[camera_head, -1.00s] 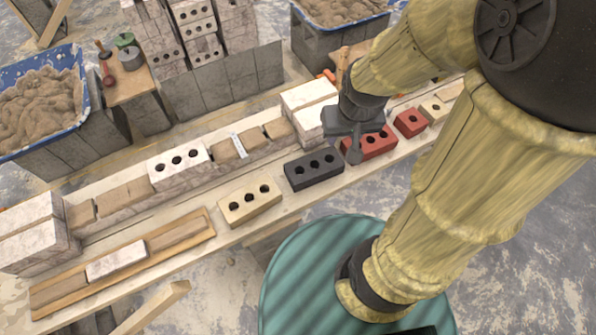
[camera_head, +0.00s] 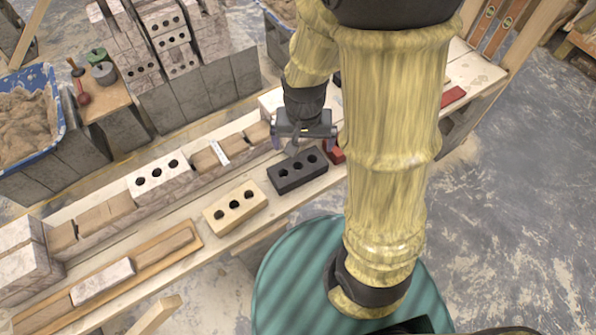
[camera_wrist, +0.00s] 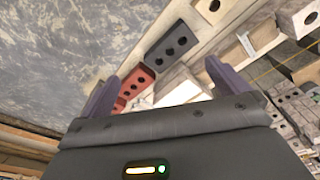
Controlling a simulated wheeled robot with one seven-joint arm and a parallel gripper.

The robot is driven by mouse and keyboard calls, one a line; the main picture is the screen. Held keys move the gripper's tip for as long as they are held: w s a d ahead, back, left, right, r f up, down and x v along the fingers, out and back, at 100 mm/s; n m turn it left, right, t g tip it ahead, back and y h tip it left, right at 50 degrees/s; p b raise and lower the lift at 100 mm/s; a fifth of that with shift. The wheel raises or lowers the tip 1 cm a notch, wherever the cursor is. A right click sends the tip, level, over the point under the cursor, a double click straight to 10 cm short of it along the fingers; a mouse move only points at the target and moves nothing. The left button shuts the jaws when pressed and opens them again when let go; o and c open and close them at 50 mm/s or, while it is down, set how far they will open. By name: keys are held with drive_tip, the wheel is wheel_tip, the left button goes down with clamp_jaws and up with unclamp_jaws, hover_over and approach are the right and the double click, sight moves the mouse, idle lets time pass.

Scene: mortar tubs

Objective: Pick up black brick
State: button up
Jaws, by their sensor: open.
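The black brick (camera_head: 298,170), with three round holes, lies on the wooden plank, between a cream brick and a red brick. It also shows in the wrist view (camera_wrist: 171,46), beyond the fingertips and near the top middle. My gripper (camera_head: 305,138) is just behind the black brick in the head view, apart from it. In the wrist view my gripper (camera_wrist: 163,75) has its two fingers wide apart with nothing held between them. The red brick (camera_wrist: 136,82) shows between the fingers in the wrist view and is partly hidden by my arm in the head view.
The cream brick (camera_head: 235,207) lies left of the black one. A low brick course with a white three-hole brick (camera_head: 160,174) runs behind. A blue-rimmed mortar tub (camera_head: 32,120) and stacked bricks (camera_head: 170,40) stand farther back. A wooden mould (camera_head: 130,265) lies front left.

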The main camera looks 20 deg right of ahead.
drive_tip(key=w+a+f+m+g+h+b, duration=0.1)
drive_tip(key=w+a+f+m+h+b, duration=0.15)
drive_tip(key=f, duration=0.45)
drive_tip(key=w+a+f+m+g+h+b, duration=0.1)
drive_tip(key=f+m, duration=0.3)
drive_tip(key=f, duration=0.2)
drive_tip(key=m+t+h+b, duration=0.3)
drive_tip(key=m+h, duration=0.2)
approach(296, 167)
drive_tip(key=w+v, duration=0.1)
drive_tip(key=v, duration=0.3)
drive_tip(key=shift+s+a+r, duration=0.15)
drive_tip(key=shift+s+r, duration=0.05)
drive_tip(key=shift+s, duration=0.4)
drive_tip(key=p+x, duration=0.1)
drive_tip(key=x, duration=1.1)
drive_tip(key=shift+w, duration=0.1)
drive_tip(key=shift+f, duration=0.1)
drive_tip(key=p+x, duration=0.1)
drive_tip(key=x, duration=0.4)
